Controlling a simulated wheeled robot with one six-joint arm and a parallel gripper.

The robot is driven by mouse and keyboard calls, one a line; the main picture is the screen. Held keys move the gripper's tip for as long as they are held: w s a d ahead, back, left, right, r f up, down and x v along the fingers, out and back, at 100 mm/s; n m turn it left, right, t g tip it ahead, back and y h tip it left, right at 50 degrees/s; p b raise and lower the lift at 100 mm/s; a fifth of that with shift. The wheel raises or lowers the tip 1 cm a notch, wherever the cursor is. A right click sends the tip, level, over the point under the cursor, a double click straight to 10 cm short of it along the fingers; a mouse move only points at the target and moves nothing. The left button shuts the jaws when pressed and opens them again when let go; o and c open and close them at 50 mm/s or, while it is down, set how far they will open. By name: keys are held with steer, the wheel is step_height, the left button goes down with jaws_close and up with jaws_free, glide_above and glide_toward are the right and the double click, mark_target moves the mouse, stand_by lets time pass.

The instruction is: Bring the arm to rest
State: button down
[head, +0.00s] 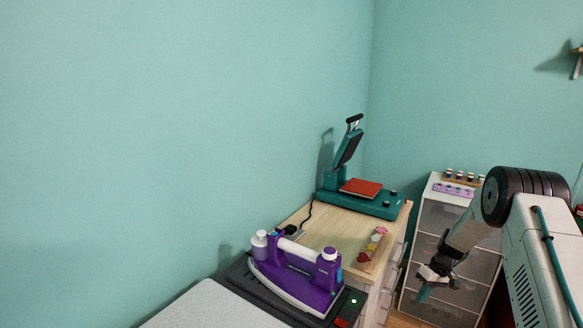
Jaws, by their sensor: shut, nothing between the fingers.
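My arm comes in from the right side of the head view, bent over at its black ringed joint and pointing down and left.
A purple iron (296,277) rests on a dark base (352,299) beside a grey padded board (208,308). A teal heat press (375,206), opened, stands at the cabinet's back. A small holder with coloured pieces (373,243) lies nearer. Small bottles (465,178) stand on the drawer unit.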

steer(key=s+a+r+m+g+h, duration=0.1)
steer(key=s+a+r, duration=0.4)
steer(key=r, duration=0.5)
steer(key=s+a+r+m, duration=0.1)
steer(key=s+a+r, duration=0.1)
steer(key=s+r, duration=0.65)
steer(key=s+a+r+m+g+h, duration=0.15)
steer(key=s+a+r, duration=0.35)
steer(key=r, duration=0.5)
steer(key=s+a+r+t, duration=0.1)
steer(key=s+r, duration=0.3)
steer(key=s, duration=0.5)
steer(key=s+a+r+t+h, duration=0.1)
steer(key=s+r, duration=0.3)
steer(key=s, duration=0.4)
steer(key=s+a+r+t, duration=0.3)
steer(key=s+r, duration=0.2)
steer(key=s, duration=0.4)
steer(key=shift+s+a, duration=0.3)
steer(key=shift+a, duration=0.05)
